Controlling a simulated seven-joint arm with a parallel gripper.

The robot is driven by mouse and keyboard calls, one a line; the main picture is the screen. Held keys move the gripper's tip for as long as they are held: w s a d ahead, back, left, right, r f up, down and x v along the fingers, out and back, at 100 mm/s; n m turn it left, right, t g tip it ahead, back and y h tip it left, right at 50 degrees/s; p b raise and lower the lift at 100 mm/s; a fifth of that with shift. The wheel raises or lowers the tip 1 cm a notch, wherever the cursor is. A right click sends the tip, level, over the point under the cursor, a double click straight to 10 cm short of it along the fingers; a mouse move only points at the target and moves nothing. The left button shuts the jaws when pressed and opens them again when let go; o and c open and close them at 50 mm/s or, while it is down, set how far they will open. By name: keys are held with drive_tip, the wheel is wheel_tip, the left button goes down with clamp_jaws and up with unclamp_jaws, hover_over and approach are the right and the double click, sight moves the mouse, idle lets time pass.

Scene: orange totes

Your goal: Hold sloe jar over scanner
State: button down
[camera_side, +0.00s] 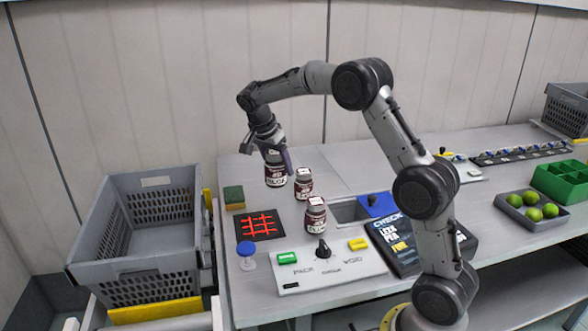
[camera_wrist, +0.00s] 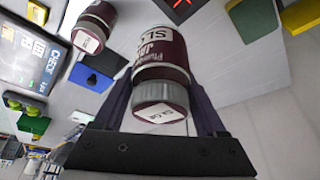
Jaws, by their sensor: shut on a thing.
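My gripper (camera_side: 272,160) is shut on the sloe jar (camera_side: 276,178), a dark maroon jar with a pale label. In the wrist view the sloe jar (camera_wrist: 160,60) sits between the two fingers (camera_wrist: 165,105), with "SLO" on its label and a lettered lid. I cannot tell whether its base touches the table. The scanner (camera_side: 260,225), a black plate with a glowing red grid, lies in front and slightly left of the jar, not under it. A corner of the scanner (camera_wrist: 180,8) shows at the top of the wrist view.
Two similar jars stand close by: one right of the held jar (camera_side: 304,184), one nearer the front (camera_side: 315,216). A green-yellow sponge (camera_side: 234,197) lies left. A grey crate (camera_side: 140,265) stands left.

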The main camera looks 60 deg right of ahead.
drive_tip(key=w+a+n, duration=0.1)
drive_tip(key=w+a, duration=0.2)
drive_tip(key=a, duration=0.2)
drive_tip(key=shift+a+f, duration=0.15)
drive_tip(key=shift+f, duration=4.1)
drive_tip(key=shift+w+r, duration=0.1)
wheel_tip(320, 180, up, 4)
drive_tip(key=shift+r, duration=0.2)
